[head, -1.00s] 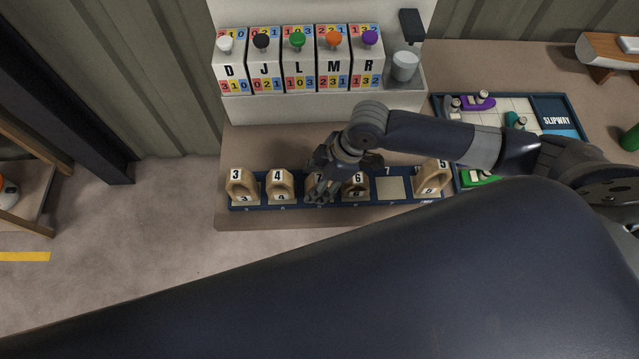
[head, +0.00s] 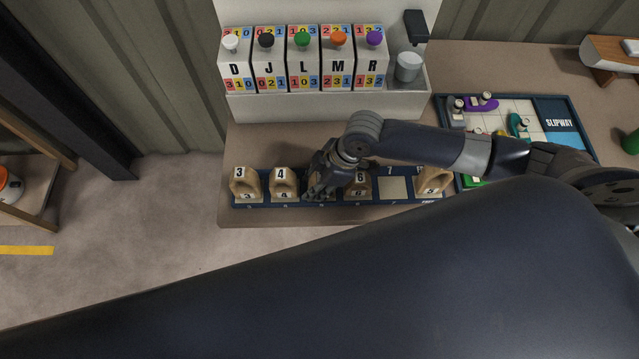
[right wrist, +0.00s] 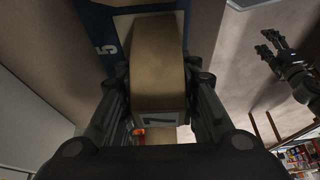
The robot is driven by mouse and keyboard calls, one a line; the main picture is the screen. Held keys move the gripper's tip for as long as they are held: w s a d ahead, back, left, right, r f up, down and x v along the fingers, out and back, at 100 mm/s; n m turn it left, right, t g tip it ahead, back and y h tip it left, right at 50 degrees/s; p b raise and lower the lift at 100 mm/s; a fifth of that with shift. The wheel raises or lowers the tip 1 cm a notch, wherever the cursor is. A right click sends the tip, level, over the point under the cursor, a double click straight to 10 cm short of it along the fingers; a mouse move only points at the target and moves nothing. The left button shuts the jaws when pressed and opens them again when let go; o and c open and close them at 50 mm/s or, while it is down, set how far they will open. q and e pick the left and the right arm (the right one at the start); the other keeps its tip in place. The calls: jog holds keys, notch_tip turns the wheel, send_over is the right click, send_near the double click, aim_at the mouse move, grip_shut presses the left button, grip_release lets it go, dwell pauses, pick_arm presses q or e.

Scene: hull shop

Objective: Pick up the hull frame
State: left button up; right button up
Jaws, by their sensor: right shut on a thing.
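The hull frame is a wooden arched block (right wrist: 157,65) marked 7 in the right wrist view. It is between the fingers of my right gripper (right wrist: 160,100), which is shut on it. In the head view my right gripper (head: 318,190) is over the third slot of the blue rack (head: 275,203) and hides most of this frame. In the right wrist view, a 5 is printed beside that slot. I cannot tell whether the frame is clear of the rack. My left gripper (right wrist: 272,45) shows at the upper right there, open and empty.
The block dispenser (head: 300,105) is behind, the slipway board (head: 558,115) to the right.

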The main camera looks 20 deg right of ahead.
aim_at(317, 177)
jog(key=shift+r, duration=0.5)
notch_tip(317, 177, up, 2)
jog(key=shift+w+r+b, duration=0.1)
jog(key=shift+b, duration=0.6)
jog(key=s+r+b, duration=0.1)
jog(key=s+b, duration=0.2)
jog(key=s, duration=1.3)
jog(key=shift+a+r, duration=0.4)
notch_tip(317, 177, up, 7)
jog(key=p, duration=0.8)
jog(key=shift+s, duration=0.1)
